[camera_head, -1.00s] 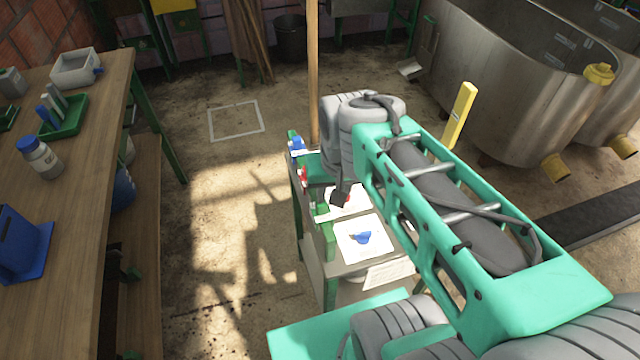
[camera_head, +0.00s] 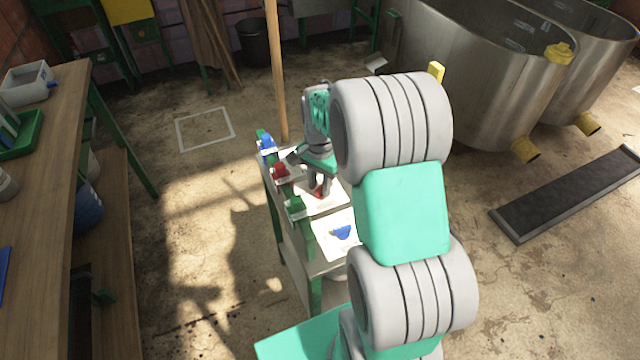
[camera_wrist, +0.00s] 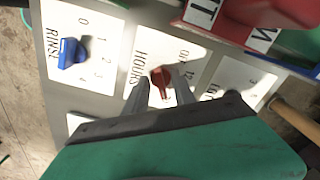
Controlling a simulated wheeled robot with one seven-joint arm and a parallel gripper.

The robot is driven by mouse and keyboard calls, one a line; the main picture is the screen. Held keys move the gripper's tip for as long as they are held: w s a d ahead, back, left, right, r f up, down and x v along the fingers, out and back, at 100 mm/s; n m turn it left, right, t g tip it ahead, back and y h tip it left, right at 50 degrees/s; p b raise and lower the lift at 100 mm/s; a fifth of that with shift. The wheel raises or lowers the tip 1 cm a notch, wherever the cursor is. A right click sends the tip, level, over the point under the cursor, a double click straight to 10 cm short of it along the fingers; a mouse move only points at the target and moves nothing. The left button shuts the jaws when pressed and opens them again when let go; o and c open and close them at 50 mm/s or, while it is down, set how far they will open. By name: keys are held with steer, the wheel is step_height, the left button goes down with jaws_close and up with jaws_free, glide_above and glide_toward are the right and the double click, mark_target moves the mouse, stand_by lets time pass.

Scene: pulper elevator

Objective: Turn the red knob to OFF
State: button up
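The red knob (camera_wrist: 161,78) sits on a white dial plate marked HOURS in the wrist view. It also shows in the head view (camera_head: 319,192), partly hidden by my gripper. My gripper (camera_wrist: 162,88) reaches down over this plate, with one finger on each side of the knob. The fingers stand apart with the knob between them, and I cannot tell whether they touch it. In the head view my gripper (camera_head: 317,186) is low over the panel. Part of the dial lettering is hidden by my fingers.
A blue knob (camera_wrist: 70,54) on a RINSE dial is to the left in the wrist view. A red block (camera_wrist: 262,18) with white letter labels is at the upper right. A wooden pole (camera_head: 277,70) stands behind the panel. A wooden bench (camera_head: 60,180) is at the left.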

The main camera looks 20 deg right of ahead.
jaws_close()
stand_by(0.6)
